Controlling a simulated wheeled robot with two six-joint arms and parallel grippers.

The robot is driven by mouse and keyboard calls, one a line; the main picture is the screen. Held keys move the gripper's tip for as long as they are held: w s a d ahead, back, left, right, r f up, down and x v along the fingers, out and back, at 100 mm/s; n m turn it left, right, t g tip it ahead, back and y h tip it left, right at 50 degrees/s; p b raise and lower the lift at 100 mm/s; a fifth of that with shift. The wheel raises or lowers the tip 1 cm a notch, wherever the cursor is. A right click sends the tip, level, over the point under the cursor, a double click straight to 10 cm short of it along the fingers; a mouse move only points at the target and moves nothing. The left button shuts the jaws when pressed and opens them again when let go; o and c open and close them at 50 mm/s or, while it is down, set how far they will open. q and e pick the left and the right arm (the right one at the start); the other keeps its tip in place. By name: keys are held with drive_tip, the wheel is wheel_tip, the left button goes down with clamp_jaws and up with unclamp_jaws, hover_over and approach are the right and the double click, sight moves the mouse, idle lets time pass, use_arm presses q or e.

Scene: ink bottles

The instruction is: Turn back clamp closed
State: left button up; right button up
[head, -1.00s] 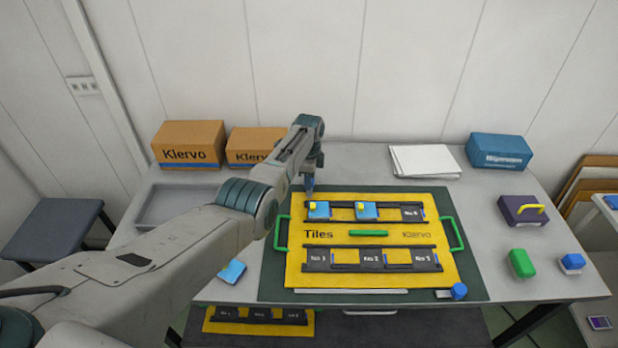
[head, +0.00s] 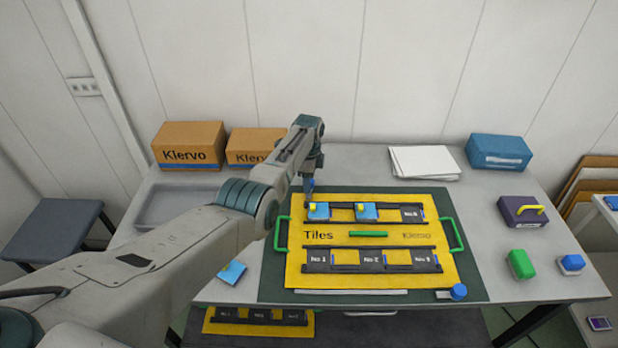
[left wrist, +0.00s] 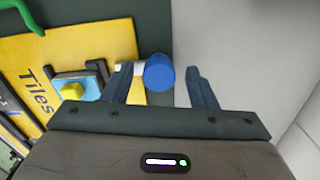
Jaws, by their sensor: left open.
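The back clamp's blue round knob (left wrist: 160,72) shows in the left wrist view, with a pale bar running from it to the yellow board's edge. My left gripper (left wrist: 161,88) is open, with one finger on each side of the knob; I cannot tell whether either touches it. In the head view my left gripper (head: 309,186) points down at the back left edge of the yellow Tiles board (head: 320,236) and mostly hides the back clamp. The front clamp's blue knob (head: 459,291) stands at the board's front right corner. My right gripper is not in view.
Green handles (head: 457,236) flank the board on a dark green mat (head: 472,270). Cardboard boxes (head: 188,146) and a grey tray (head: 178,207) stand at the left.

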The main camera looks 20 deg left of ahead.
use_arm(q)
drive_tip(key=shift+r, duration=0.3)
wheel_tip(320, 180, up, 10)
drive_tip(key=b, duration=0.1)
drive_tip(key=shift+r, duration=0.15)
idle(0.3)
